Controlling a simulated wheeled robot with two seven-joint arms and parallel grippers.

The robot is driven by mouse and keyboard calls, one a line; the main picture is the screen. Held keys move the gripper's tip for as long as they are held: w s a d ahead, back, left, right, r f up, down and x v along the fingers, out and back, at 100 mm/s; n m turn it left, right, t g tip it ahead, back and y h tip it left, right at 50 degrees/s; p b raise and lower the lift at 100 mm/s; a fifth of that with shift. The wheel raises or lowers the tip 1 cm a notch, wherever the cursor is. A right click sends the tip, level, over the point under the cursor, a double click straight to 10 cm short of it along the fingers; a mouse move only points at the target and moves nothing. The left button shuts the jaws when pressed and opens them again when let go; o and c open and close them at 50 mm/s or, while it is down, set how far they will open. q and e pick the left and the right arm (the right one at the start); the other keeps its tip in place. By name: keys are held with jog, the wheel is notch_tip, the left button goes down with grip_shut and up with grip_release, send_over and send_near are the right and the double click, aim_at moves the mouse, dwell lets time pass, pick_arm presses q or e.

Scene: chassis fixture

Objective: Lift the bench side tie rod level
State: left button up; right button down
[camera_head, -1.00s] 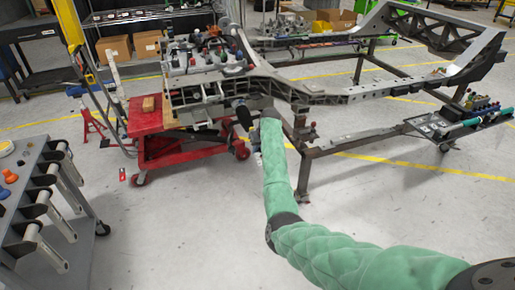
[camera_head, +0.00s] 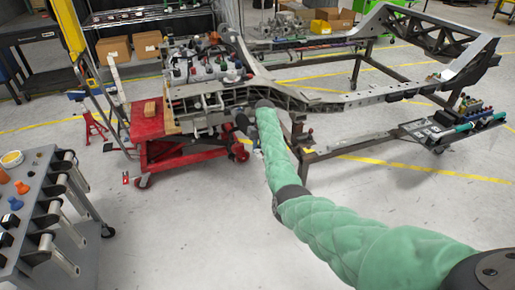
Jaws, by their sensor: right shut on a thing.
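My right arm, in a green padded sleeve, reaches in from the lower right. My right gripper (camera_head: 250,130) is beyond the sleeve's far end, between the red lift cart (camera_head: 148,122) and the chassis frame (camera_head: 330,102). It is small and partly hidden by the sleeve. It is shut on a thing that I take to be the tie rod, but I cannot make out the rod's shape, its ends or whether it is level. My left gripper is out of view.
A grey tool cart (camera_head: 42,190) with rod handles stands at the left. Metal drivetrain parts (camera_head: 205,68) sit above the red cart. A side tray (camera_head: 425,130) with small parts is at the right. The floor in front is clear.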

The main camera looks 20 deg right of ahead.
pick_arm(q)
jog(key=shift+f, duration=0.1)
pick_arm(e)
jog(key=shift+w+d+r, duration=0.1)
jog(key=shift+w+r, duration=0.1)
jog(key=shift+r, duration=0.25)
jog(key=c, duration=1.5)
grip_release()
jog(key=shift+o, duration=0.2)
jog(key=shift+s+f, duration=0.1)
jog(key=shift+s, duration=0.05)
jog(key=shift+f, duration=0.1)
